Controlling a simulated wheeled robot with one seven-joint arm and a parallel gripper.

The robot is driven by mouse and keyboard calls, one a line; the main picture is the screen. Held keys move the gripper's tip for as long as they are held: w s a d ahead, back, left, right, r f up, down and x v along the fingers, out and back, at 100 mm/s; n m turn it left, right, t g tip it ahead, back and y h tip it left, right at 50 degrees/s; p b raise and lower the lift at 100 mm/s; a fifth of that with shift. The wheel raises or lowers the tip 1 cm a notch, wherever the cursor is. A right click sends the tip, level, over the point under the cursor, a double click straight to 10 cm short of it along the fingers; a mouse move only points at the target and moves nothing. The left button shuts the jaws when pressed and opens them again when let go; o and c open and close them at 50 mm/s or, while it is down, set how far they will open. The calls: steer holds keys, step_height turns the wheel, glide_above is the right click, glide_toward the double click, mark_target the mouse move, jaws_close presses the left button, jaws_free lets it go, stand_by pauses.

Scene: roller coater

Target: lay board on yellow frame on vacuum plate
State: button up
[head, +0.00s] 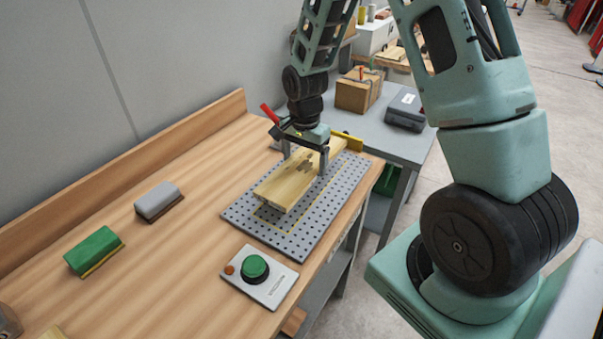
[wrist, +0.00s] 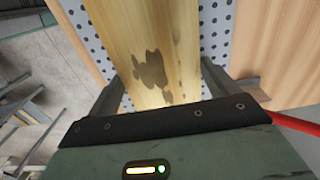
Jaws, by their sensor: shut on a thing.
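The board (head: 287,184) is a long light wooden piece with dark stains, lying along the perforated grey vacuum plate (head: 313,224). My gripper (head: 305,165) is shut on the board across its width near the far end, with one finger on each long side. The board also fills the middle of the wrist view (wrist: 155,50) between the two fingers (wrist: 155,95). I cannot tell whether the board touches the plate.
A box with a green button (head: 255,268) sits in front of the plate. A green block (head: 94,251) and a grey block (head: 158,201) lie at left on the bench. A yellow bar (head: 347,141) and red handle (head: 269,113) are near my gripper. A grey table stands behind.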

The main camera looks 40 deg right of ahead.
mark_target(304, 164)
steer(key=shift+f+p, duration=0.5)
steer(key=shift+f, duration=2.25)
steer(key=shift+f, duration=0.1)
steer(key=o, duration=1.1)
steer(key=shift+c, duration=0.2)
step_height(304, 164, up, 12)
steer(key=b, duration=0.2)
steer(key=shift+f+b, duration=0.25)
steer(key=shift+b, duration=0.05)
steer(key=shift+a+r, duration=0.15)
steer(key=shift+r, duration=0.1)
steer(key=s+a+r+n, duration=0.2)
steer(key=s+a+n, duration=0.1)
steer(key=a, duration=0.3)
steer(key=s+a+r+n, duration=0.2)
steer(key=a+n, duration=0.2)
steer(key=a, duration=0.2)
steer(key=s+a+r+n, duration=0.1)
steer(key=s+a+n, duration=0.5)
steer(key=s, duration=0.3)
steer(key=s+a+r+n, duration=0.1)
steer(key=s+a+n, duration=0.5)
steer(key=s+n, duration=0.2)
steer(key=shift+s+r+n+y, duration=0.3)
steer(key=shift+s+n, duration=0.1)
steer(key=shift+s, duration=0.8)
steer(key=shift+a, duration=0.1)
